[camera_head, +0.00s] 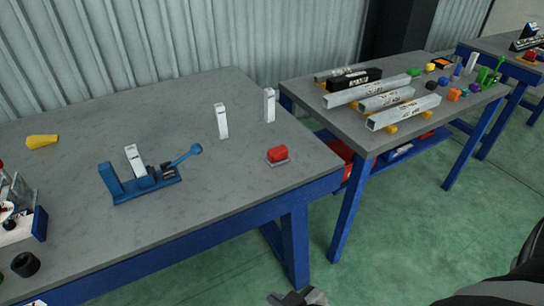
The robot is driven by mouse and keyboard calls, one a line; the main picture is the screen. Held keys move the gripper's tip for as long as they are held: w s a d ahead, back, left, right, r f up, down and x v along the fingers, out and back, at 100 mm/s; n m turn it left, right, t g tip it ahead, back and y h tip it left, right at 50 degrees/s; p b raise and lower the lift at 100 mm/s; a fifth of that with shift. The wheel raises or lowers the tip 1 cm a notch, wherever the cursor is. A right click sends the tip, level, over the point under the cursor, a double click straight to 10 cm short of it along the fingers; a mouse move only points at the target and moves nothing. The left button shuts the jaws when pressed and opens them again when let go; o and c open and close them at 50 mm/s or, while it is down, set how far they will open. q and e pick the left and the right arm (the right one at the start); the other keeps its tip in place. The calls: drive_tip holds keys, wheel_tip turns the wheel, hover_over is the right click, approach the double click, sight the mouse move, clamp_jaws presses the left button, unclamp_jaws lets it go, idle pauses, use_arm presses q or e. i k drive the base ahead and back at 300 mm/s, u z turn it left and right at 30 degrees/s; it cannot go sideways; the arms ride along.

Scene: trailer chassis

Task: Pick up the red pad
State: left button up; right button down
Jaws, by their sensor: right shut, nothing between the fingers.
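The red pad (277,153) is a small red block on a thin grey base. It sits near the right end of the near grey-topped workbench (240,180). My right gripper (283,297) shows only partly at the bottom edge, below and in front of the bench. It is shut with nothing in it, well apart from the red pad. My left gripper is not in view.
Two upright white blocks (221,121) (269,105) stand behind the pad. A blue clamp fixture (140,185) holds another white block to the left. A yellow object (42,141) lies farther left. A second bench (355,135) carries metal bars and small coloured parts.

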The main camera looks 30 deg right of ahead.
sight(278, 155)
drive_tip(key=k, duration=0.5)
drive_tip(key=z, duration=1.75)
drive_tip(key=i, duration=1)
drive_tip(key=u, duration=1.1)
